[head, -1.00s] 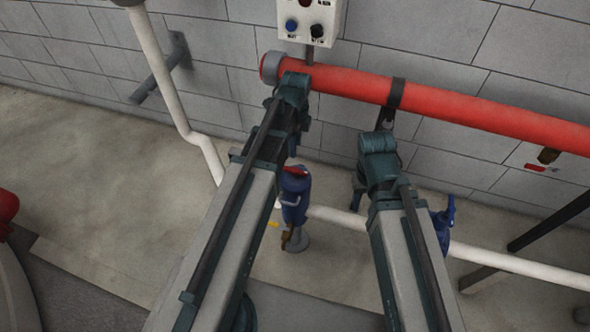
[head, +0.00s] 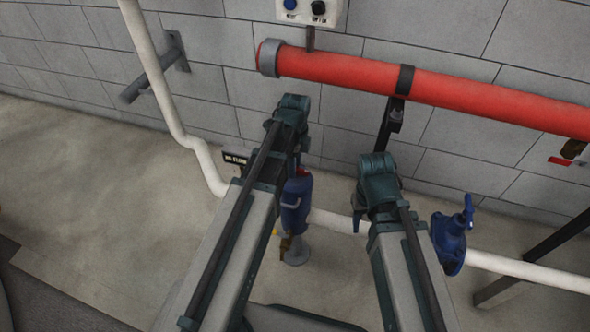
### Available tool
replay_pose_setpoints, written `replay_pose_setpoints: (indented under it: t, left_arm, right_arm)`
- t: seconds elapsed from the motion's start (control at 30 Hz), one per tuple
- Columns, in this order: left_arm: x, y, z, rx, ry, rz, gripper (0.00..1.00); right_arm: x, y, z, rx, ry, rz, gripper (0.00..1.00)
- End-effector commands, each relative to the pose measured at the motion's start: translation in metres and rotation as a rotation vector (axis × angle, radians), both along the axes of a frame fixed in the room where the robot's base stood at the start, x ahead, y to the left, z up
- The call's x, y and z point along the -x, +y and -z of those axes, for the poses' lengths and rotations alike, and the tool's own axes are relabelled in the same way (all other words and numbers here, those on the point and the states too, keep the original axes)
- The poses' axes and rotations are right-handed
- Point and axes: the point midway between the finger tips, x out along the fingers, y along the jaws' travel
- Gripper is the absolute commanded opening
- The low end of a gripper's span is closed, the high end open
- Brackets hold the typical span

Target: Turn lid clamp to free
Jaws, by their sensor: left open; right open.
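I cannot make out a lid clamp for certain. A blue upright fitting (head: 295,205) with a red top stands on a round grey base, just right of my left forearm. A small brown piece (head: 285,243) is low on its side. My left gripper (head: 297,163) points down just above and behind the blue fitting, mostly hidden by my arm; contact cannot be told. My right gripper (head: 358,214) hangs down near the white pipe, partly hidden by its wrist. Both grippers are open, with nothing seen in them.
A red pipe (head: 450,92) runs along the block wall on a black bracket (head: 390,122). A white pipe (head: 515,269) runs low along the wall, with a blue handwheel valve (head: 452,238) at right. A control box (head: 305,8) hangs above. The floor at left is clear.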

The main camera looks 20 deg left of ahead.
Motion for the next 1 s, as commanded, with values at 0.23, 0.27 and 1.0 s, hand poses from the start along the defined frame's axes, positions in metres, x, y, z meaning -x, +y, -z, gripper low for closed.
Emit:
replay_pose_setpoints:
  t: [0.23,0.27,1.0]
  left_arm:
    - [0.0,0.0,-0.0007,0.0,0.0,0.0,0.43]
    - [0.0,0.0,-0.0007,0.0,0.0,0.0,0.37]
    - [0.0009,0.0,-0.0005,0.0,0.002,-0.063,0.0]
  right_arm:
    - [0.0,-0.0001,-0.0007,0.0,0.0,0.0,0.5]
    - [0.0,-0.0001,-0.0007,0.0,0.0,0.0,0.5]
    - [0.0,0.0001,-0.0005,0.0,0.0,0.0,0.5]
